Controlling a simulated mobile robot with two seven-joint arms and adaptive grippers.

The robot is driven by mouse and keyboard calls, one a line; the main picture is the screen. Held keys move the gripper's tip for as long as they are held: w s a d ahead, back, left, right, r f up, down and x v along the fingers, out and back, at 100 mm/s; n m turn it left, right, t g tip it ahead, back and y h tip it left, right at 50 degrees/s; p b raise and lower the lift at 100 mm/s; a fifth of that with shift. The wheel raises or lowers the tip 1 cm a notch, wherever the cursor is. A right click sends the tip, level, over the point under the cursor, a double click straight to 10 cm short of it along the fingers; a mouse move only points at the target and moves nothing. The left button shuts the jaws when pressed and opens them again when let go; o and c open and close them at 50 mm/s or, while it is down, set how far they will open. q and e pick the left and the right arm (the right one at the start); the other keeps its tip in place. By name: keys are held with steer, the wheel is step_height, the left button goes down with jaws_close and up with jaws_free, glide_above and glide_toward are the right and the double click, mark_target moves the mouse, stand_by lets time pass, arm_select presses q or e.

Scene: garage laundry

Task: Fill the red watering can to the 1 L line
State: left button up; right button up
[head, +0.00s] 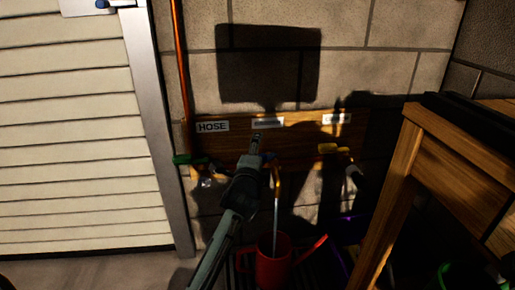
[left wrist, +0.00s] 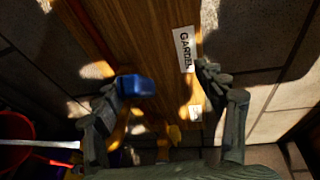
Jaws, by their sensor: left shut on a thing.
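The red watering can (head: 272,268) stands below the middle tap, its spout pointing right. A thin pale stream of water (head: 276,215) runs from the brass tap (head: 277,180) down into it. The can's red side (left wrist: 14,128) and the stream (left wrist: 40,143) also show at the left of the left wrist view. No water level or 1 L line can be made out. My left gripper (head: 256,146) is at the middle tap, its fingers around the blue tap handle (left wrist: 137,85), which sits against one finger. My right gripper is not in view.
A wooden board carries labels reading HOSE (head: 212,126) and GARDEN (left wrist: 185,50). A wooden bench (head: 410,165) stands at right. Floor at lower left (head: 90,272) is clear.

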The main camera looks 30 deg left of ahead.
arm_select(q)
steer(key=shift+s+d+r+p, duration=0.3)
steer(key=shift+s+r, duration=0.15)
steer(key=shift+s, duration=0.25)
steer(key=shift+s+d+r+p, duration=0.2)
steer(key=shift+s+d+r, duration=0.2)
steer(key=shift+s, duration=0.35)
steer(key=shift+s+d+r+p, duration=0.25)
steer(key=shift+s+r, duration=0.2)
steer(key=shift+s, duration=0.25)
steer(key=shift+c, duration=1.2)
steer(key=shift+v, duration=1)
steer(key=shift+s+d+f, duration=0.1)
steer(key=shift+d+f, duration=0.05)
steer(key=shift+f, duration=0.05)
steer(key=shift+f+p, duration=0.15)
steer(key=shift+p, duration=0.3)
steer(key=shift+c, duration=0.2)
